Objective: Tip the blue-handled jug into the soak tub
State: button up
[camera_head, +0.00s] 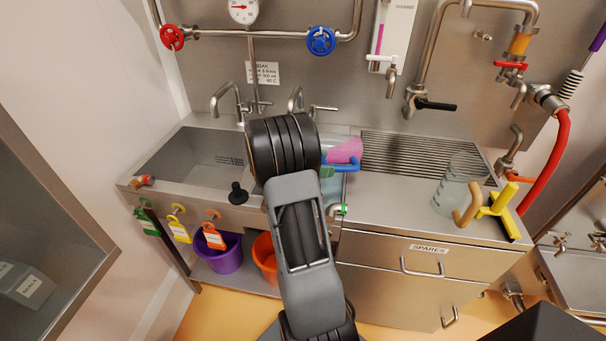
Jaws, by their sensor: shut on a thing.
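My arm rises through the middle, and its black ribbed wrist hides my gripper and whatever is at its jaws. A blue curved handle (348,165) shows just right of the wrist; it may be the blue-handled jug's, but no jug body can be made out. Beside it are a pink piece (346,149) and a small green piece (327,172). A pale bluish surface around them may be part of the soak tub, but the wrist covers most of it. A SOAK sign (263,73) hangs on the wall behind.
A steel sink (190,160) lies left. Purple (222,256) and orange buckets (265,254) stand below. Taps and pipes line the wall.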

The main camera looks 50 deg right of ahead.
jog(key=shift+w+a+f+g+h+b, duration=0.2)
jog(key=shift+f+g+h+b, duration=0.1)
jog(key=shift+f+h+b, duration=0.15)
jog(key=shift+w+a+f+g+h+b, duration=0.2)
jog(key=shift+f+g+h+b, duration=0.1)
jog(key=shift+f+h+b, duration=0.1)
dwell(0.7)
